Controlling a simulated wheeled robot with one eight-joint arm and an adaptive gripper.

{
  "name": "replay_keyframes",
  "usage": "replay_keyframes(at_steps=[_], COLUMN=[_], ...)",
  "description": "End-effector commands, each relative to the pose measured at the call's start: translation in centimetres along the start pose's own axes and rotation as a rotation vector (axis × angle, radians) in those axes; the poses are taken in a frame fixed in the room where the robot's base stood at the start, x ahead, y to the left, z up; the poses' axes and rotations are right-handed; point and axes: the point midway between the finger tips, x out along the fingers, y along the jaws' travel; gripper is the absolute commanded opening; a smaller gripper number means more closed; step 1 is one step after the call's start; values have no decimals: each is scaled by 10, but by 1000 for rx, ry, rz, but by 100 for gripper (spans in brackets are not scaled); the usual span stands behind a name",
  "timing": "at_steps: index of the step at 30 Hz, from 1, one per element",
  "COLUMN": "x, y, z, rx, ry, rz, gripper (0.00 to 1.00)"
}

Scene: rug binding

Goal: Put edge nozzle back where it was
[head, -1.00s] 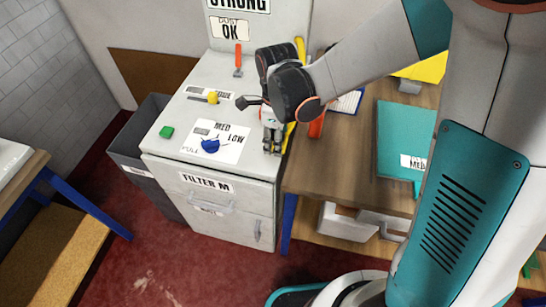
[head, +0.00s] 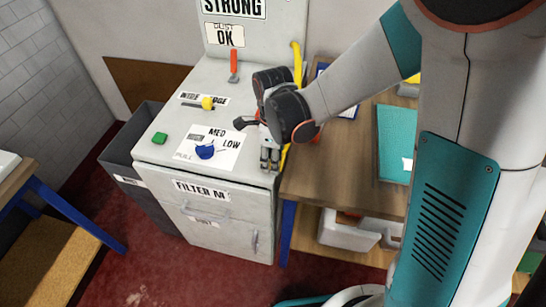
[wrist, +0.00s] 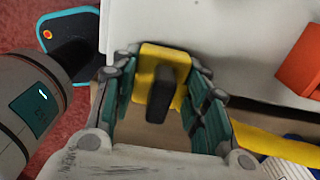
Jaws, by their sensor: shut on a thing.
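My gripper (head: 269,165) is at the front right corner of the white cabinet (head: 206,82), over or close to its top. In the wrist view its teal-padded fingers (wrist: 162,105) stand on both sides of a yellow piece with a black block (wrist: 160,85), which looks like the edge nozzle, and are shut on it. The nozzle is hard to make out in the head view. I cannot tell whether it touches the cabinet.
A yellow hose (head: 297,62) runs down the cabinet's right side. A blue knob (head: 205,151), a yellow knob (head: 207,103), a green button (head: 159,138) and an orange-red lever (head: 234,65) are on the cabinet. A wooden table (head: 345,160) with a teal folder (head: 394,140) stands at right.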

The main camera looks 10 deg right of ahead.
Motion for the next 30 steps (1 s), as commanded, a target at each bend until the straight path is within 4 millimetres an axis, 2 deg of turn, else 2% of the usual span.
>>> replay_keyframes(at_steps=[1, 3, 16, 20, 30], x=[1, 1, -5, -24, -94], y=[0, 0, 0, 0, 0], z=[0, 0, 0, 0, 0], rx=[0, 0, 0, 0, 0], ry=[0, 0, 0, 0, 0], rz=[0, 0, 0, 0, 0], gripper=[48, 61, 61, 61, 61])
